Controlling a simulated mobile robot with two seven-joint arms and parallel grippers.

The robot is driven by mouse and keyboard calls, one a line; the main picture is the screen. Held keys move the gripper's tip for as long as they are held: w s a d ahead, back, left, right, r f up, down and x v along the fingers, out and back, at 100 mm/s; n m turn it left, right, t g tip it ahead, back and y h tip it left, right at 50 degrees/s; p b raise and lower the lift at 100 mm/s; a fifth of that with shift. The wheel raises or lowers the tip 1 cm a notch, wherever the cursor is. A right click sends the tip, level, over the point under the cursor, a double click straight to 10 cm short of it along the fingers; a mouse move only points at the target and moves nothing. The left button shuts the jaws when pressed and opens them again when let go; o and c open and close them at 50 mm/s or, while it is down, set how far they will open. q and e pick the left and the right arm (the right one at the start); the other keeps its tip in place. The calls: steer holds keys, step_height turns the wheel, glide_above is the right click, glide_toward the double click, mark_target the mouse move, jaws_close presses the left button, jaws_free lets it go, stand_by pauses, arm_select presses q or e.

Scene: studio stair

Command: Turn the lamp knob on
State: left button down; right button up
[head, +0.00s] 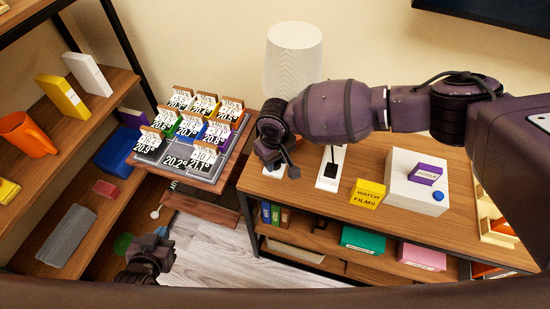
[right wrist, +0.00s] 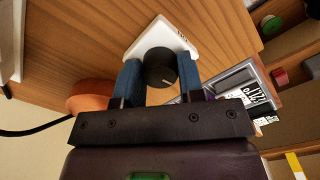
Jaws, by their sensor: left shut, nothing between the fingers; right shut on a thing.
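The lamp's white shade (head: 293,55) stands at the back of the wooden cabinet, behind my right arm. In the right wrist view the round black knob (right wrist: 160,67), with a pale pointer line, sits on a white plate (right wrist: 148,42) on the wood. My right gripper (right wrist: 160,82) is shut on the knob, a blue finger on each side. In the head view my right gripper (head: 282,160) is over the cabinet's left end, and its arm hides the knob. My left gripper (head: 152,252) is shut and empty, low over the floor, away from the lamp.
A small table (head: 238,150) with numbered cards is to the left. An orange rounded thing (right wrist: 90,95) is beside the gripper.

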steer(key=n, duration=0.4)
steer(key=shift+p, duration=0.4)
steer(key=n, duration=0.8)
steer(key=shift+n, duration=2)
steer(key=o, duration=0.9)
